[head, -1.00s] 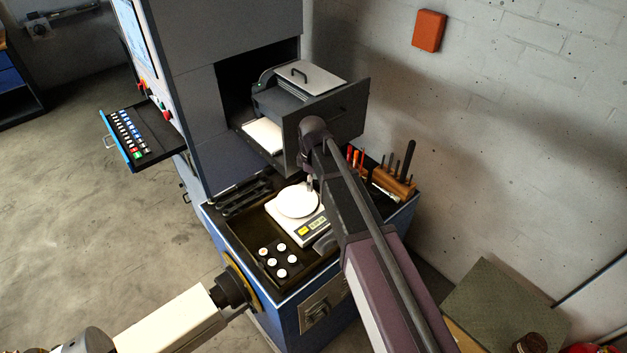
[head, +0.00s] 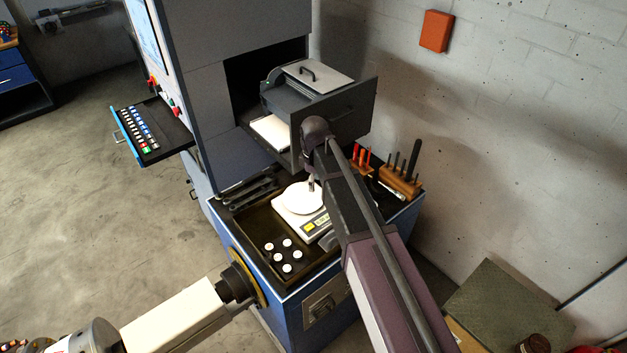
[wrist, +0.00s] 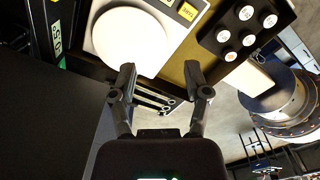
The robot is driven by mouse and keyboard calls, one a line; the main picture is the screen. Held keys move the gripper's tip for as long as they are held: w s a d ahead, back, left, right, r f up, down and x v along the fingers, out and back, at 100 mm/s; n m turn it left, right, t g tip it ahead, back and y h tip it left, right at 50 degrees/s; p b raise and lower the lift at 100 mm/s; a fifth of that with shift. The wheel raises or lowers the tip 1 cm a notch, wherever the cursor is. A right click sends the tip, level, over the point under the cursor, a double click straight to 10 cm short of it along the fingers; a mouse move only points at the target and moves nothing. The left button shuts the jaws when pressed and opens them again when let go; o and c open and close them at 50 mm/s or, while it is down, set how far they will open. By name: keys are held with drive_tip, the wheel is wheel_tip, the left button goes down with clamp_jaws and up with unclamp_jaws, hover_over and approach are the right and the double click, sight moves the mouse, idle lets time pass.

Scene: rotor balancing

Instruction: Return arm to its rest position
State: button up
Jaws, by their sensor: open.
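My arm (head: 357,210) reaches from the bottom of the head view up over the blue workbench, its dark elbow in front of the open drawer. In the wrist view my gripper (wrist: 160,76) is open, its two dark fingers apart with nothing between them. It hangs near the white round pan (wrist: 131,41) of the scale, which looks bare. In the head view the pan (head: 301,198) is partly behind my arm, and the gripper is mostly hidden there.
A block with several white round weights (head: 284,255) lies beside the scale. An open drawer (head: 340,125) juts out above the bench. Tool holders (head: 401,181) stand at the right rear. A white shaft (head: 176,318) lies at lower left. A keyboard shelf (head: 150,133) sticks out left.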

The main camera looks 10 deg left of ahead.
idle(0.4)
drive_tip(key=s+d+f+m+b, duration=0.4)
drive_tip(key=d+m, duration=0.1)
drive_tip(key=d, duration=0.5)
drive_tip(key=s+d+f+m+b, duration=0.4)
drive_tip(key=d+f+m+b, duration=0.1)
drive_tip(key=d, duration=0.6)
drive_tip(key=s+d+f+m+b, duration=0.5)
drive_tip(key=d+m, duration=0.2)
drive_tip(key=d, duration=0.3)
drive_tip(key=shift+d+f, duration=0.25)
drive_tip(key=shift+d, duration=0.15)
